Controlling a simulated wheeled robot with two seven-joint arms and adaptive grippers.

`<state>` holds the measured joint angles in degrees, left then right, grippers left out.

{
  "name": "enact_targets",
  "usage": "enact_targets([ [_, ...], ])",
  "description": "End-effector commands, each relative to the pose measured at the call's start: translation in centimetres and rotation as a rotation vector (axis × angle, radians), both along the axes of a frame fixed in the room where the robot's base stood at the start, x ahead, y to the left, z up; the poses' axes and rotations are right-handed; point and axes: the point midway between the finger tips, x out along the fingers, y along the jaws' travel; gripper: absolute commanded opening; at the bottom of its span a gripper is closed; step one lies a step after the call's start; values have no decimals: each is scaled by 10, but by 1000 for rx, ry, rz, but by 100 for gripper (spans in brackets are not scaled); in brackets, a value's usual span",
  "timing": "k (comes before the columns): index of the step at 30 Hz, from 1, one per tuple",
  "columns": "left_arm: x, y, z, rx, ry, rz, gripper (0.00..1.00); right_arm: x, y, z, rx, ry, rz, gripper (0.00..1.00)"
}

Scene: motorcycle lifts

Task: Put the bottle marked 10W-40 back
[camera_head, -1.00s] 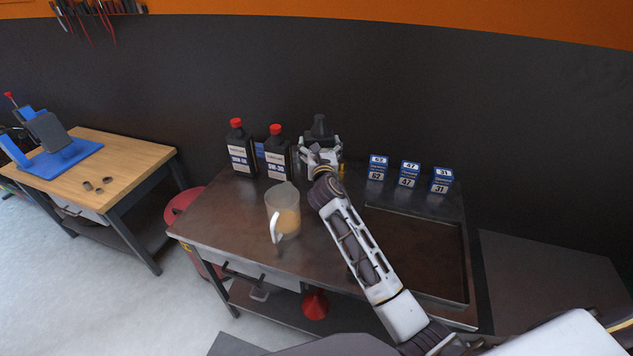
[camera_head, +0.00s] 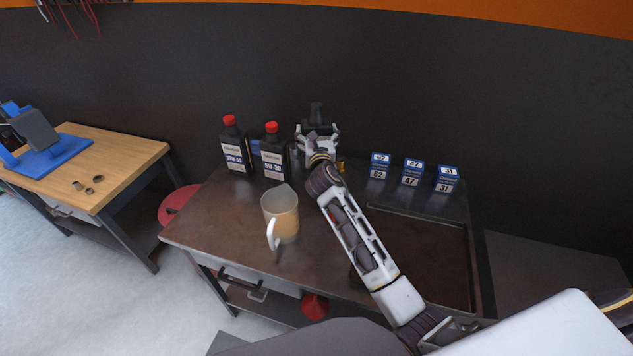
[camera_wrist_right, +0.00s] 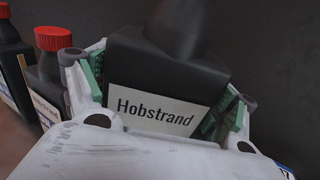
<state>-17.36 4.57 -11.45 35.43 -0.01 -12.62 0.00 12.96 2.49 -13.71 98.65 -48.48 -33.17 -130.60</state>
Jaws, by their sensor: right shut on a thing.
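My right gripper (camera_head: 317,136) is at the back of the metal bench and is shut on a dark bottle (camera_head: 316,113), right of two other oil bottles. In the right wrist view the held bottle (camera_wrist_right: 165,75) sits between the green finger pads, with a white label reading "Hobstrand". Its grade marking is hidden, and I cannot tell whether its base touches the bench. The two red-capped bottles read what looks like 20W-50 (camera_head: 234,150) and 5W-30 (camera_head: 273,157). My left gripper is not in view.
A clear jug (camera_head: 281,215) with amber contents stands on the bench (camera_head: 215,215), in front of the bottles. Blue boxes marked 62 (camera_head: 380,166), 47 (camera_head: 412,171) and 31 (camera_head: 446,178) stand at the back right. A shallow tray (camera_head: 430,250) lies in front of them.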

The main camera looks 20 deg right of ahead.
Motion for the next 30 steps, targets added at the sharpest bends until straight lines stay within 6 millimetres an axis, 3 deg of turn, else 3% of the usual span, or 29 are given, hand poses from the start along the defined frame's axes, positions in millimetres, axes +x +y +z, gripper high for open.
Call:
enact_targets([
  [16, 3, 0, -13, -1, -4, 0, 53, 0, 0, -56, 3, -2, 0, 30],
  [30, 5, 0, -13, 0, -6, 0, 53, 0, 0, -60, 0, -4, 1, 30],
])
